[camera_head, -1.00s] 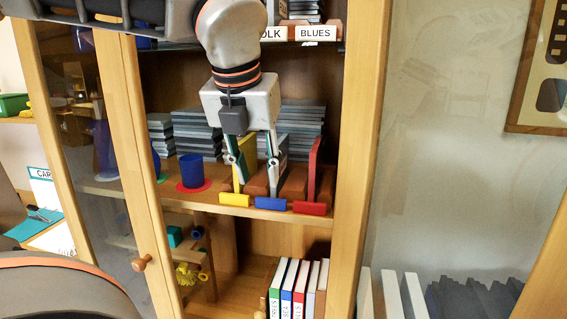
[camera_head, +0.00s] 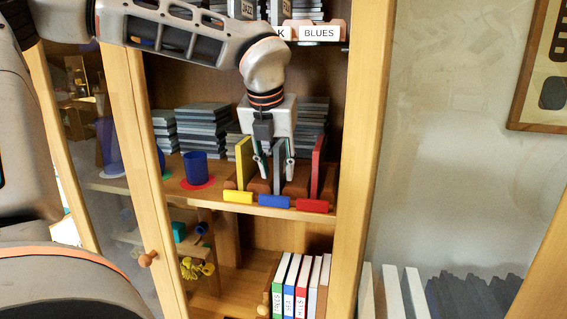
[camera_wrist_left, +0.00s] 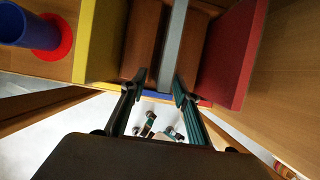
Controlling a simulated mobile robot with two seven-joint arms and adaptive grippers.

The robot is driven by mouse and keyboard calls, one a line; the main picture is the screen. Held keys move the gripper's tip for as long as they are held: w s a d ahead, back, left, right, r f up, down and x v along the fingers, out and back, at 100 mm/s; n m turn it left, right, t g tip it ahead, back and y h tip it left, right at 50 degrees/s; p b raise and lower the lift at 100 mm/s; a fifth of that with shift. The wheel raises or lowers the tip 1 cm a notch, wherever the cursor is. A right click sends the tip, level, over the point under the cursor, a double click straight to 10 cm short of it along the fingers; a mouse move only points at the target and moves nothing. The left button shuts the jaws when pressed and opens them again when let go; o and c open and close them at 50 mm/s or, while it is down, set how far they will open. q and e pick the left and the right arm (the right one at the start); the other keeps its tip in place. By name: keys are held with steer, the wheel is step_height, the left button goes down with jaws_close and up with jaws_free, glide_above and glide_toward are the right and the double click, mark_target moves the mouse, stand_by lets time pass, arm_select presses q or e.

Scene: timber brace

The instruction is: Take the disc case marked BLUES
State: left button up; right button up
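The white label BLUES (camera_head: 319,33) is on the upper shelf's front edge, at the right. Only the lower part of the disc cases above it (camera_head: 305,9) shows, and I cannot read that word on any case. On the shelf below, a thin grey case (camera_head: 279,160) stands upright between a yellow case (camera_head: 243,160) and a red case (camera_head: 317,165). My left gripper (camera_head: 276,172) points down over the grey case, with a finger on each side. In the left wrist view, its fingers (camera_wrist_left: 158,82) are apart, with the grey case (camera_wrist_left: 172,45) between or just beyond them. My right gripper is out of view.
A blue cup (camera_head: 194,168) stands on a red disc at the left. Grey case stacks (camera_head: 200,128) fill the shelf's back. Yellow, blue (camera_head: 274,201) and red tabs line the front. Binders (camera_head: 300,287) stand below. The cabinet's side post (camera_head: 363,160) bounds the right.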

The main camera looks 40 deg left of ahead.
arm_select(q)
steer(key=shift+w+a+f, duration=0.1)
steer(key=shift+w+f, duration=0.05)
steer(key=shift+f, duration=0.25)
jaws_close()
steer(key=shift+r, duration=0.15)
